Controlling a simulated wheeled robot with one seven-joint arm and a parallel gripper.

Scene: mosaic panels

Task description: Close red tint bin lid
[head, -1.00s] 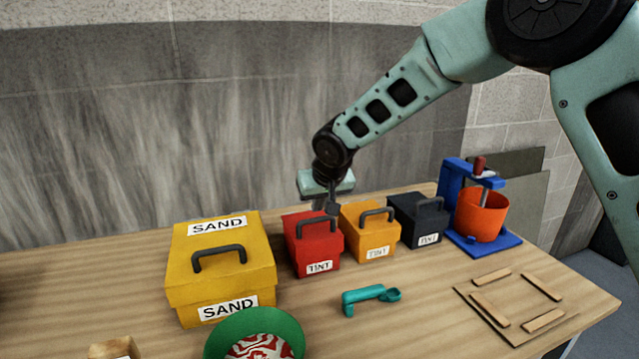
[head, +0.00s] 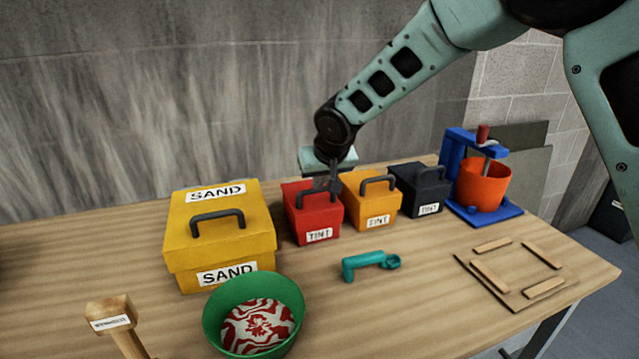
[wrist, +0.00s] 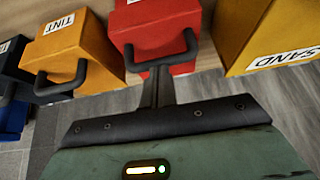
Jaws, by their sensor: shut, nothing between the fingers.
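The red tint bin (head: 312,222) stands on the table between the yellow sand bin and the orange tint bin. Its lid, with a dark arched handle (head: 320,196), looks down on the box in the head view; a small gap at the back cannot be ruled out. My gripper (head: 326,184) is shut and empty, at the rear of the red lid close to the handle. In the wrist view the shut fingers (wrist: 158,84) reach toward the handle (wrist: 163,58) on the red bin (wrist: 150,25); whether they touch cannot be told.
The yellow sand bin (head: 220,238) is left, the orange tint bin (head: 369,207) close right, then a dark tint bin (head: 420,195) and a blue press with an orange bucket (head: 482,187). A teal tool (head: 370,262) and green bowl (head: 212,322) lie in front. A wall stands behind.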

